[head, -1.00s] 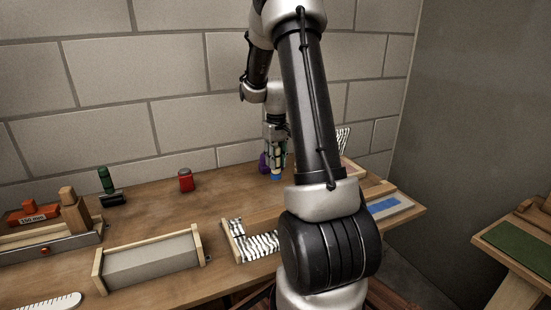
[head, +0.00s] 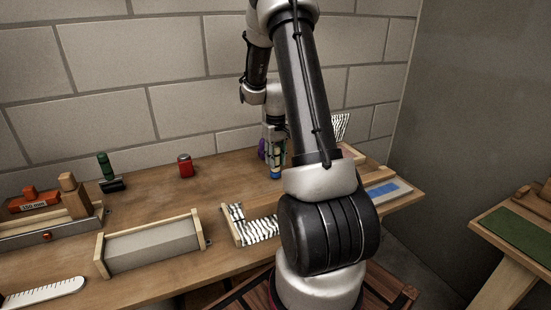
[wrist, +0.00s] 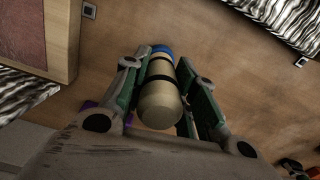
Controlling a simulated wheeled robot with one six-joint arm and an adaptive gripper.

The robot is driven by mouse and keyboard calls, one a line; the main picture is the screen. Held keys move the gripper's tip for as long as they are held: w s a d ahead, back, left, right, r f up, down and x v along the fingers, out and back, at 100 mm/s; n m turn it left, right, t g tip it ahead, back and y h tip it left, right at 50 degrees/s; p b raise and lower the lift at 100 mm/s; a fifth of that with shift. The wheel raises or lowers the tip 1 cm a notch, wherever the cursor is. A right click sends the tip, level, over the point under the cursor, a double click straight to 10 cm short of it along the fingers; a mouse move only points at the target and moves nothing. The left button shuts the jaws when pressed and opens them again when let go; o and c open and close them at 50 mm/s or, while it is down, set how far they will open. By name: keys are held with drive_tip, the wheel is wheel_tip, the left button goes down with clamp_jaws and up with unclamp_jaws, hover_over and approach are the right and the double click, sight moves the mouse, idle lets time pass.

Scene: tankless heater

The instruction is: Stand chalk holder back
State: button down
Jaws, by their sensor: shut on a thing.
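The chalk holder, a cream cylinder with dark bands and a blue end, is in my gripper in the wrist view (wrist: 160,100). My gripper (wrist: 161,68) is shut on it, with a green-padded finger on each side. In the head view my gripper (head: 275,150) points down at the back of the bench, and the holder (head: 276,170) hangs below it about upright, blue end lowest. I cannot tell whether that end touches the bench.
A purple thing (head: 262,147) stands close beside my gripper, partly hidden. The wooden bench (head: 150,205) also bears a zebra-striped block (head: 257,230), a grey block in a wooden frame (head: 152,246) and a red jar (head: 186,166). The bench between jar and gripper is clear.

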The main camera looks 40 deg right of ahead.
drive_tip(key=shift+f, duration=0.5)
drive_tip(key=c, duration=1.1)
unclamp_jaws()
drive_tip(key=shift+o, duration=0.2)
wheel_tip(320, 180, up, 12)
